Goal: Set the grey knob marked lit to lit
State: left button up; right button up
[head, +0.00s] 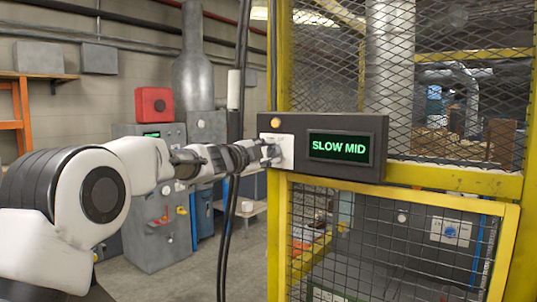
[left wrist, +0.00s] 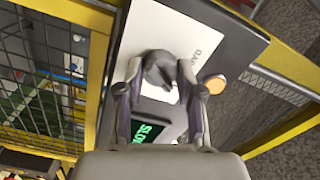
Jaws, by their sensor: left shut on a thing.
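A dark grey knob (left wrist: 156,66) sits on a white plate (left wrist: 172,27) in the left wrist view. Its marking cannot be read fully; only part of the plate's lettering shows. My left gripper (head: 268,153) reaches the white plate (head: 288,152) on the dark control box in the head view. In the left wrist view my left gripper (left wrist: 159,74) has one finger on each side of the knob and is shut on it. In the head view the gripper hides the knob. My right gripper is not in view.
A green display (head: 340,147) on the box reads SLOW MID. An amber lamp (head: 276,122) sits above the plate. A yellow mesh guard (head: 440,178) stands behind and below the box. Black cables (head: 238,110) hang close beside my left arm.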

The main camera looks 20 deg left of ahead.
pick_arm(q)
jog(key=shift+f, duration=0.2)
jog(key=o, duration=1.1)
jog(key=shift+o, duration=0.2)
jog(key=shift+s+r, duration=0.15)
jog(key=shift+s, duration=0.1)
jog(key=v, duration=1.1)
jog(key=shift+s+a, duration=0.15)
jog(key=shift+s, duration=0.25)
jog(key=shift+w, duration=0.1)
